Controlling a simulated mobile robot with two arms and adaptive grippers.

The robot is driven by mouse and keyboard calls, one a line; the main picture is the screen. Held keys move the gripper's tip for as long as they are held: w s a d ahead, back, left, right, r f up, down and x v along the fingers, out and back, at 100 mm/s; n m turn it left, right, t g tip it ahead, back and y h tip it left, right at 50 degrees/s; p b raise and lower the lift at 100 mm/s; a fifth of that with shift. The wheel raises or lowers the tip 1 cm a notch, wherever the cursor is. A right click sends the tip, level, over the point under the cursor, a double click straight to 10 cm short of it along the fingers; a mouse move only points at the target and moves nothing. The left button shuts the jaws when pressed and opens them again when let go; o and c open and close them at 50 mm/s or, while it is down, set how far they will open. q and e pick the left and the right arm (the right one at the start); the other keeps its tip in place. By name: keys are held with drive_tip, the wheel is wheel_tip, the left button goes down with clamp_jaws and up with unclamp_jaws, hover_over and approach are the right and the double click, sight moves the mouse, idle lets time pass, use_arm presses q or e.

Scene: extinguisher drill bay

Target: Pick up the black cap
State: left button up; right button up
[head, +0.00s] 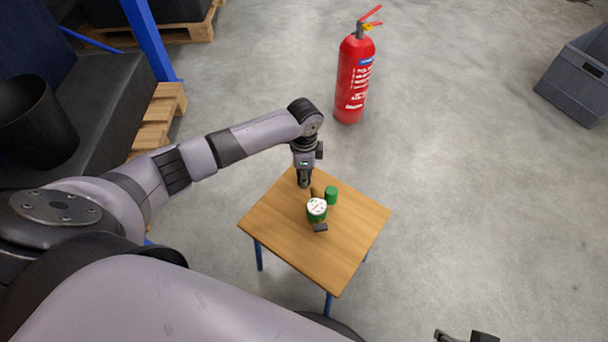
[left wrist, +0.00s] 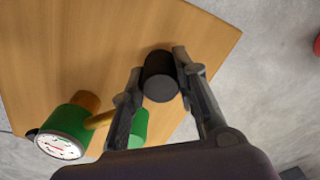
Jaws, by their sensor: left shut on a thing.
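The black cap (left wrist: 160,78), a short dark cylinder, sits between the two fingers of my left gripper (left wrist: 158,82) in the left wrist view. The fingers are shut on its sides. In the head view my left gripper (head: 304,183) points down at the far corner of the small wooden table (head: 340,245), and it hides the cap there. Whether the cap touches the table top is hard to tell. My right gripper (head: 467,336) shows only partly at the bottom edge of the head view, its dark fingers apart with nothing seen between them.
A green gauge with a white dial (head: 317,207), a brownish stem (left wrist: 100,119), a green cylinder (head: 331,195) and a small dark block (head: 320,227) are close by on the table. A red extinguisher (head: 354,78) stands on the floor behind. A grey crate (head: 580,75) is far right.

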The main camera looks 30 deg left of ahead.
use_arm(q)
wheel_tip(320, 180, up, 5)
drive_tip(key=shift+f+p, duration=0.1)
drive_tip(key=shift+p, duration=0.7)
wheel_tip(320, 180, up, 15)
drive_tip(key=p, duration=0.3)
drive_tip(key=shift+f+p, duration=0.15)
drive_tip(key=shift+p, duration=0.25)
use_arm(e)
wheel_tip(320, 180, down, 13)
drive_tip(key=g, duration=0.1)
drive_tip(key=shift+w+a+f, duration=0.2)
drive_tip(key=shift+w, duration=0.2)
